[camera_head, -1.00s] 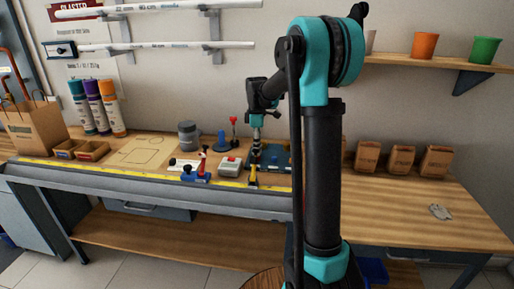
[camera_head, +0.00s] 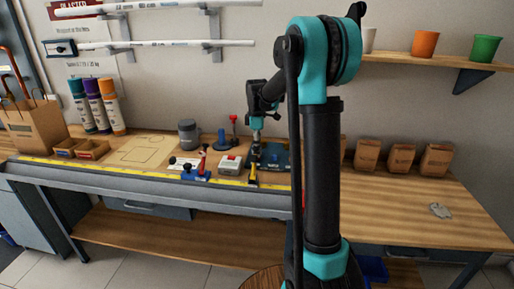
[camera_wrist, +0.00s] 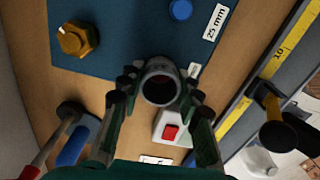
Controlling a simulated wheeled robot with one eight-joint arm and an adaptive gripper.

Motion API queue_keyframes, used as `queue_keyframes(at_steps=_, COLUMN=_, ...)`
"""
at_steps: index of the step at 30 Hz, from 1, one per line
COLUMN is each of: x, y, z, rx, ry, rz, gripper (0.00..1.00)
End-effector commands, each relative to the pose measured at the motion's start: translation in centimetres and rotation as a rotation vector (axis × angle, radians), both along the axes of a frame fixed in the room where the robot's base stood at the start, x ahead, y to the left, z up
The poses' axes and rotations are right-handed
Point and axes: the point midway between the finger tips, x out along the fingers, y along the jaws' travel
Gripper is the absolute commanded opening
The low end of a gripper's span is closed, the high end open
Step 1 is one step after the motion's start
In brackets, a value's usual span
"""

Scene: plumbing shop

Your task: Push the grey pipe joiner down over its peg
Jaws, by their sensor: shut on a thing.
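The grey pipe joiner (camera_wrist: 160,68) is a short ring seen nearly end-on in the wrist view. My gripper (camera_wrist: 158,88) is shut on it, one finger on each side. The joiner is over the edge of a dark blue board (camera_wrist: 120,18), which also shows in the head view (camera_head: 280,163). A blue peg (camera_wrist: 181,9) stands beside a "25 mm" label on the board. A second label is partly covered beside the joiner. The joiner's inside is dark, so I cannot tell whether a peg is in it. In the head view my gripper (camera_head: 255,138) is low over the board.
A brass fitting (camera_wrist: 77,38) sits on the board. A box with a red switch (camera_wrist: 172,131) is close to my gripper. A blue clamp (camera_head: 195,174), a grey jar (camera_head: 188,133) and brown bags (camera_head: 401,158) stand on the bench. The right bench is mostly clear.

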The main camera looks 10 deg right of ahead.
Motion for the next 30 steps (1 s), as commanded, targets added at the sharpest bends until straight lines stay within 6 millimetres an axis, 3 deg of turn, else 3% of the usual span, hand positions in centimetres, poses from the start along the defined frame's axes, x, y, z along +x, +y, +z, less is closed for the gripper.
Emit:
queue_keyframes(at_steps=17, x=-0.02, y=-0.01, z=-0.93, rx=0.0, ry=0.0, rz=0.0, gripper=0.14)
queue_keyframes(at_steps=18, x=-0.02, y=-0.01, z=-0.93, rx=0.0, ry=0.0, rz=0.0, gripper=0.35)
queue_keyframes(at_steps=23, x=-0.01, y=0.0, z=-0.93, rx=0.0, ry=0.0, rz=0.0, gripper=0.55)
queue_keyframes(at_steps=30, x=-0.01, y=0.0, z=-0.92, rx=0.0, ry=0.0, rz=0.0, gripper=0.58)
